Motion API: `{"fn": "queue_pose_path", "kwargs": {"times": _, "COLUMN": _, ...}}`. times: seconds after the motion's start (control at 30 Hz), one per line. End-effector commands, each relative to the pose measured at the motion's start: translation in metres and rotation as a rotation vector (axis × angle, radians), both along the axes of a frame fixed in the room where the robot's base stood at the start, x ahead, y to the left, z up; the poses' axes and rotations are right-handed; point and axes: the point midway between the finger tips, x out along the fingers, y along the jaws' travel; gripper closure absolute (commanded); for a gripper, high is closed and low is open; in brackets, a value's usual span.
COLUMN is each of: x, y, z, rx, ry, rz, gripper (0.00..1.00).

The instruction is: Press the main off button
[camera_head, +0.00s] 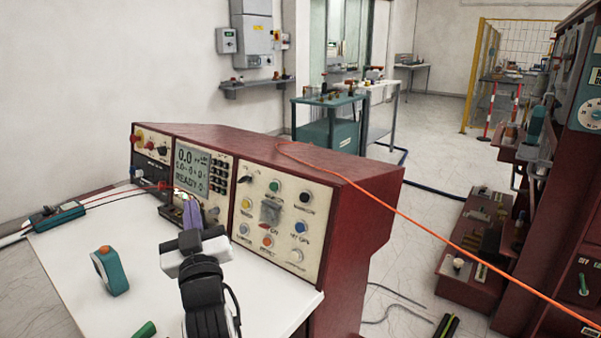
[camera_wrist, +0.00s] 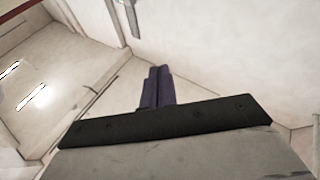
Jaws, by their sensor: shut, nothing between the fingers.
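The red console (camera_head: 345,205) carries a cream right-hand panel (camera_head: 280,210) with several coloured buttons. A black button (camera_head: 306,197) sits at its upper right, with a green button (camera_head: 274,186) to its left. The small labels are too blurred to read surely, so I cannot confirm which one is main off. My gripper (camera_head: 191,212) is in front of the console, left of this panel and apart from the black button. Its purple fingers are shut together and empty in the wrist view (camera_wrist: 157,86). The wrist view shows no buttons.
The console's display (camera_head: 190,165) is behind my gripper, which partly covers the area below it. A teal tape-like object (camera_head: 110,271) and a teal meter (camera_head: 57,215) lie on the white worktop (camera_head: 70,265). An orange cable (camera_head: 400,217) runs over the console's right side.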

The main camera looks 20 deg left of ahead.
Motion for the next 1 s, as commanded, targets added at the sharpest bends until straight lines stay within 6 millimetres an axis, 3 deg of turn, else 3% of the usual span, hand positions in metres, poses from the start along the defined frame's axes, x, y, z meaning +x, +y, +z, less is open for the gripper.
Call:
{"fn": "queue_pose_path", "kwargs": {"times": 0.03, "x": 0.016, "y": -0.01, "z": 0.008, "rx": -0.029, "ry": 0.025, "rz": -0.041, "gripper": 1.0}}
{"fn": "queue_pose_path", "kwargs": {"times": 0.2, "x": 0.062, "y": -0.048, "z": -0.006, "rx": -0.123, "ry": 0.101, "rz": -0.17, "gripper": 1.0}}
{"fn": "queue_pose_path", "kwargs": {"times": 0.4, "x": 0.094, "y": -0.088, "z": -0.024, "rx": -0.205, "ry": 0.166, "rz": -0.277, "gripper": 1.0}}
{"fn": "queue_pose_path", "kwargs": {"times": 0.6, "x": 0.106, "y": -0.107, "z": -0.035, "rx": -0.242, "ry": 0.194, "rz": -0.323, "gripper": 1.0}}
{"fn": "queue_pose_path", "kwargs": {"times": 1.0, "x": 0.108, "y": -0.109, "z": -0.037, "rx": -0.243, "ry": 0.196, "rz": -0.328, "gripper": 1.0}}
